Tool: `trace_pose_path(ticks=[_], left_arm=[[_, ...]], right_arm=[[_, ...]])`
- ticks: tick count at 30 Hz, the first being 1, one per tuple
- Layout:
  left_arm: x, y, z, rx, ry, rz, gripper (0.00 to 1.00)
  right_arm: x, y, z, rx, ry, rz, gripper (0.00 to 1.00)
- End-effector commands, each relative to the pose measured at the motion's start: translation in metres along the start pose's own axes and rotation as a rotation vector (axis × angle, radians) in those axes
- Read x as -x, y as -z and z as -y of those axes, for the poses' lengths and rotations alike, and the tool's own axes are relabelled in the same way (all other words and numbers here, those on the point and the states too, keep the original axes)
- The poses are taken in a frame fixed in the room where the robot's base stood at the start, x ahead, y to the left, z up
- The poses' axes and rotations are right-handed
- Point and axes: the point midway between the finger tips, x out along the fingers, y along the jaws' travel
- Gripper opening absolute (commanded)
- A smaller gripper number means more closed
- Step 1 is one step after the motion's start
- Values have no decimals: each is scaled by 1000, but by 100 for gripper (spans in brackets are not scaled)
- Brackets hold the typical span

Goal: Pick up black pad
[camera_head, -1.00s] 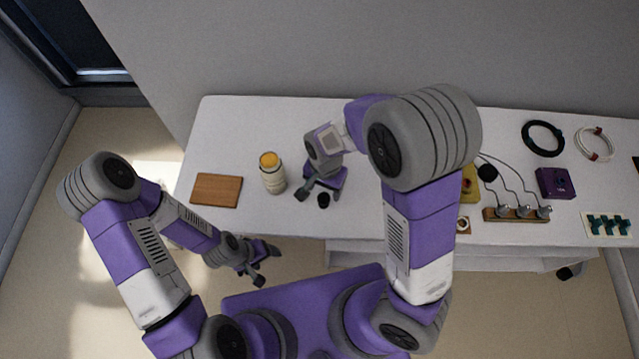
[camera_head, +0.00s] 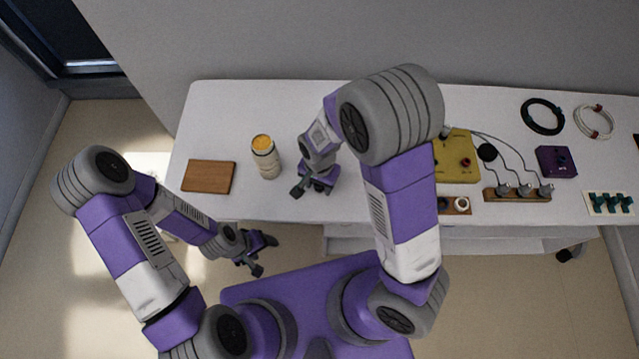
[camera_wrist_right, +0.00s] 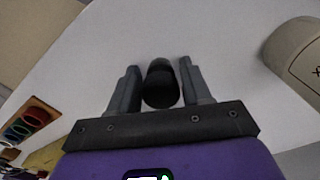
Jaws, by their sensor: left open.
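A small black rounded piece (camera_wrist_right: 161,86), which looks like the black pad, stands on the white table between the fingers of my right gripper (camera_wrist_right: 158,82) in the right wrist view. The fingers are apart, one on each side of it, with a narrow gap at least on the left. In the head view, my right gripper (camera_head: 311,191) is low over the table, right of the bottle, and largely hides the piece. My left gripper (camera_head: 265,256) is open and empty, off the table's front edge.
A cream bottle with an orange top (camera_head: 266,157) stands close left of my right gripper, beside a brown board (camera_head: 209,177). To the right are a yellow box (camera_head: 459,160), a black disc (camera_head: 487,152), a wooden strip with plugs (camera_head: 517,194) and a purple box (camera_head: 556,162).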

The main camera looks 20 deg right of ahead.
Motion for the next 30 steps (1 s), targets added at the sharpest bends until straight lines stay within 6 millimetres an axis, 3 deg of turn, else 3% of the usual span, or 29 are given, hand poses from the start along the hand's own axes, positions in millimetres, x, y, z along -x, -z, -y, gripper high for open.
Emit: trace_pose_path(ticks=[1, 8, 17, 30], left_arm=[[0, 0, 0, 0, 0, 0, 70], [0, 0, 0, 0, 0, 0, 70], [3, 0, -1, 0, 0, 0, 70], [35, -2, -13, 0, 0, 0, 70]], right_arm=[[0, 0, 0, 0, 0, 0, 40], [0, 0, 0, 0, 0, 0, 6], [8, 0, 0, 0, 2, -1, 6], [89, 0, 1, 1, 4, 0, 5]])
